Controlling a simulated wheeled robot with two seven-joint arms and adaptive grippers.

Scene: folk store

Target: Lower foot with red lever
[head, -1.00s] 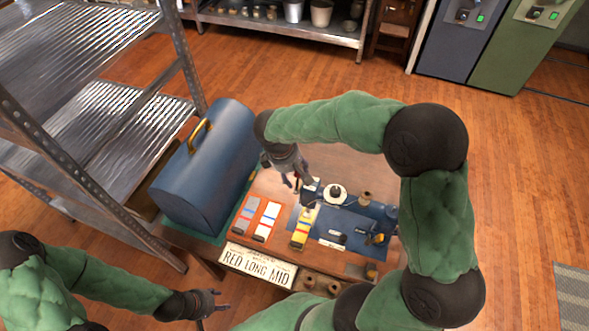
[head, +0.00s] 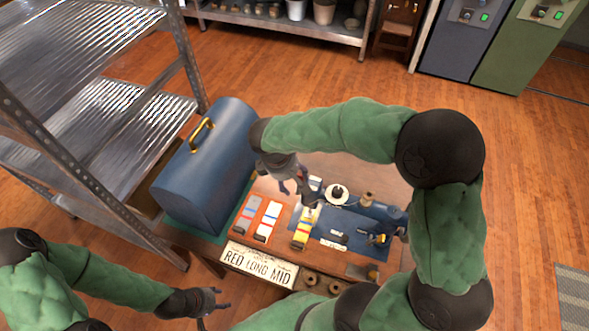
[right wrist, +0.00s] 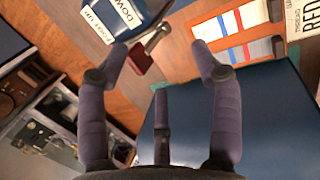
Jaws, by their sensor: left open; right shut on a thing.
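The red lever (right wrist: 141,60) shows in the right wrist view as a dark red block by a metal rod, beside white labels (right wrist: 112,18) reading DOWN and FOOT UP. My right gripper (right wrist: 162,62) is shut on the red lever, which lies close to the left-hand fingertip; a gap shows towards the other finger. In the head view the right gripper (head: 308,198) reaches over the left end of the blue machine (head: 345,225) and hides the lever. My left gripper (head: 220,300) is open and empty, low at the left, apart from the table.
A blue case (head: 215,165) with a gold handle stands left of the machine. A metal rack (head: 150,120) stands at the left. Open floor lies to the right.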

